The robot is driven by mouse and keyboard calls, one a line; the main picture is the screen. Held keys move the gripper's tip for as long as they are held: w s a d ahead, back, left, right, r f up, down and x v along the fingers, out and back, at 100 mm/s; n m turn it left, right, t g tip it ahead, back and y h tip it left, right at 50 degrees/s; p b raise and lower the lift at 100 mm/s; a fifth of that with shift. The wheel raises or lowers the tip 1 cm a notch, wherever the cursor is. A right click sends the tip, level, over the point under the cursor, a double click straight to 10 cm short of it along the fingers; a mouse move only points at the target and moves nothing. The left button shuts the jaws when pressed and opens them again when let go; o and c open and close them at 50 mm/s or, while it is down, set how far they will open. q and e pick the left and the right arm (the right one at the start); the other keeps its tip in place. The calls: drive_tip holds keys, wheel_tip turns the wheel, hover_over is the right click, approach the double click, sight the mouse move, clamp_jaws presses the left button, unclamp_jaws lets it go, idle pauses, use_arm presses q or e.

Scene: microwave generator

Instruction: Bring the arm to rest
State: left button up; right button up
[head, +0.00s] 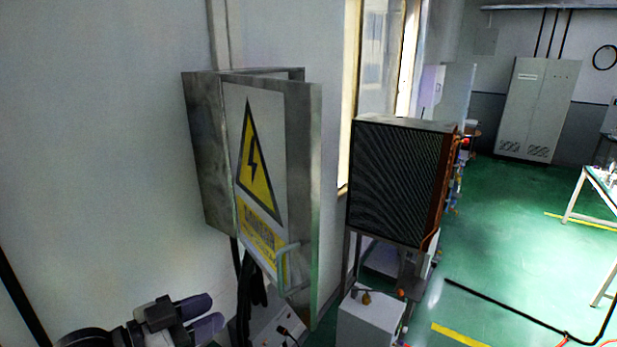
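My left gripper (205,317) is at the bottom left of the head view, in front of the wall and below the electrical cabinet. Its two dark, bluish fingertips point right with a gap between them, and nothing shows in the gap. It is apart from the cabinet door's handle (289,268). The grey cabinet (207,150) hangs on the wall. Its door (302,180), with a yellow lightning warning sign (258,165), stands swung open towards me. The door hides most of the cabinet's inside. My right gripper is not in view.
A black-grilled unit (395,180) stands on a frame right of the cabinet. Dark gloves (251,285) and a white box (365,318) are below the door. A black hose (505,308) lies on the green floor (500,240). A table (600,187) is at the right edge.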

use_arm(q)
drive_tip(key=s+a+f+n+t+y+p, duration=0.1)
drive_tip(key=s+a+f+n+y+p, duration=0.3)
drive_tip(key=a+y, duration=0.6)
drive_tip(key=s+d+f+n+g+p, duration=0.1)
drive_tip(key=s+d+f+g+p, duration=0.2)
drive_tip(key=s+f, duration=0.8)
drive_tip(key=s+d+f+n+g+y+p, duration=0.1)
drive_tip(key=s+d+f+n+g+p, duration=0.1)
drive_tip(key=s+f+g, duration=0.4)
drive_tip(key=s+d+f+p, duration=0.1)
drive_tip(key=s+d+f, duration=0.1)
drive_tip(key=s+f, duration=0.3)
drive_tip(key=shift+s+d+n, duration=0.2)
drive_tip(key=shift+s+n, duration=0.1)
drive_tip(key=shift+s, duration=2.05)
